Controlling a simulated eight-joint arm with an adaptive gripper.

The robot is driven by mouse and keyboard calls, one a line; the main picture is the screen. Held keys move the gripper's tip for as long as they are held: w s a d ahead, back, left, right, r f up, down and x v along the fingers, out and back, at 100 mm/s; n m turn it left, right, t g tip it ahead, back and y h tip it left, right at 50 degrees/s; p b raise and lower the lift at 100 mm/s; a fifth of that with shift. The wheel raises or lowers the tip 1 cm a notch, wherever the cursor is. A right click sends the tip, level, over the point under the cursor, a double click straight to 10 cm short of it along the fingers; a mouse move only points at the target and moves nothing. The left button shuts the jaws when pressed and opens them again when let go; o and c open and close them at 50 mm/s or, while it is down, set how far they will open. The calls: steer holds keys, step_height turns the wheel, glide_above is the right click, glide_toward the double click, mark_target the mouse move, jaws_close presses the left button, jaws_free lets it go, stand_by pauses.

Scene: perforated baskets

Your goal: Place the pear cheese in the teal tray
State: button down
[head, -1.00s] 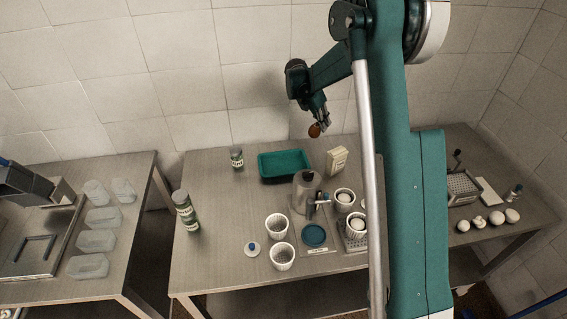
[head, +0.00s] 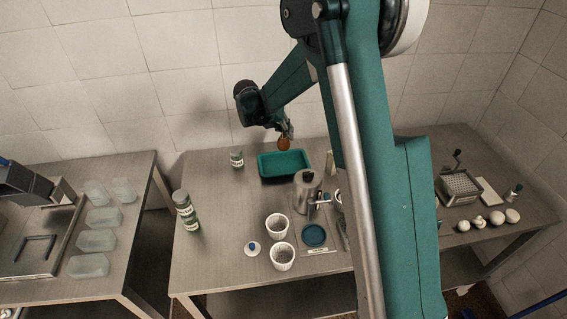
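The pear cheese (head: 284,143) is a small brown-orange lump hanging at the tip of my gripper (head: 286,133). My gripper is shut on it. The teal tray (head: 264,178) lies on the middle table near its back edge, and its visible inside looks empty. The exact height cannot be told. The fingers are small and partly hidden behind the cheese and the wrist.
A jar (head: 237,157) stands left of the tray. A metal jug (head: 305,190) stands in front of it at the right. A pale box (head: 331,163) is partly hidden by my arm. White perforated baskets (head: 277,226) and a blue-topped piece (head: 314,235) are nearer the front.

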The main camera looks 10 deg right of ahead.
glide_above(287, 161)
step_height(287, 161, down, 6)
steer(key=shift+f, duration=0.15)
stand_by(0.6)
steer(key=shift+f, duration=1.85)
steer(key=shift+f+b, duration=0.2)
steer(key=shift+b, duration=0.1)
steer(key=c, duration=2.7)
jaws_free()
steer(key=shift+o, duration=0.2)
steer(key=shift+r, duration=0.25)
steer(key=v, duration=1.2)
steer(key=shift+p, duration=0.3)
